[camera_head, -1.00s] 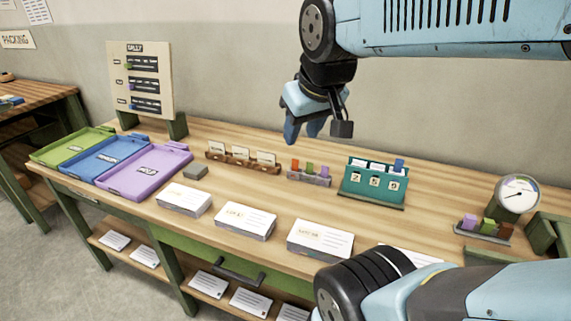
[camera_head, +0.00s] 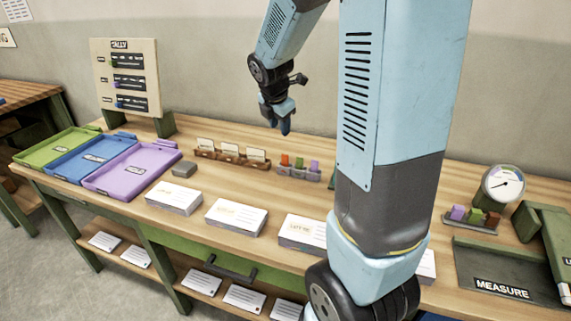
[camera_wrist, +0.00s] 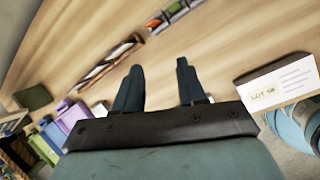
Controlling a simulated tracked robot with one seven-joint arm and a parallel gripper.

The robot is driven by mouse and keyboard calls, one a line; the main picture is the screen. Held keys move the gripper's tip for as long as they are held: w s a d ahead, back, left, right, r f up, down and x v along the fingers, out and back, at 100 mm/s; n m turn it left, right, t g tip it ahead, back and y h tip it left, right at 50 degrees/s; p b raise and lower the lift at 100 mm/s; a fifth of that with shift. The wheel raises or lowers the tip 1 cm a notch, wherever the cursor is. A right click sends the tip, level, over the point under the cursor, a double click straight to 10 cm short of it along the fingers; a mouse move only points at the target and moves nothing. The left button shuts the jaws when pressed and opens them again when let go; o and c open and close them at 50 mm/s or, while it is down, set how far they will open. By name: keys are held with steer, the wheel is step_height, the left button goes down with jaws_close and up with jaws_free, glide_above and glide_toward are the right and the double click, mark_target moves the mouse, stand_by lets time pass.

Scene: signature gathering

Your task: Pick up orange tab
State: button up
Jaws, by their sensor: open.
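A small orange tab (camera_head: 284,160) stands at the left end of a grey rack (camera_head: 298,173), beside a green tab (camera_head: 299,163) and a purple tab (camera_head: 314,166). My gripper (camera_head: 285,127) hangs above and a little behind the rack, apart from the tabs. In the wrist view the orange tab (camera_wrist: 154,22) shows near the top edge, beyond the fingertips. The two fingers (camera_wrist: 157,68) are spread with bare table between them. The gripper is open and empty.
A wooden card holder (camera_head: 231,160) stands just left of the rack. Card stacks (camera_head: 236,217) lie in front. Green, blue and purple trays (camera_head: 131,170) sit at left. A second tab rack (camera_head: 470,226) and a dial (camera_head: 503,184) stand at right. My arm hides the table right of the rack.

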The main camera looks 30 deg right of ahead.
mark_target(284, 155)
steer(key=shift+w+d+f+n, duration=0.9)
steer(key=shift+w+f, duration=0.45)
steer(key=shift+f, duration=1.65)
steer(key=shift+w+d+f+n, duration=0.85)
steer(key=shift+w+f, duration=0.5)
steer(key=shift+f, duration=1.7)
steer(key=shift+w+d+f+n, duration=0.75)
steer(key=shift+w+d+f, duration=0.45)
steer(key=shift+f, duration=1.8)
steer(key=shift+w+a, duration=0.15)
steer(key=shift+c, duration=0.4)
jaws_close()
steer(key=shift+r, duration=0.1)
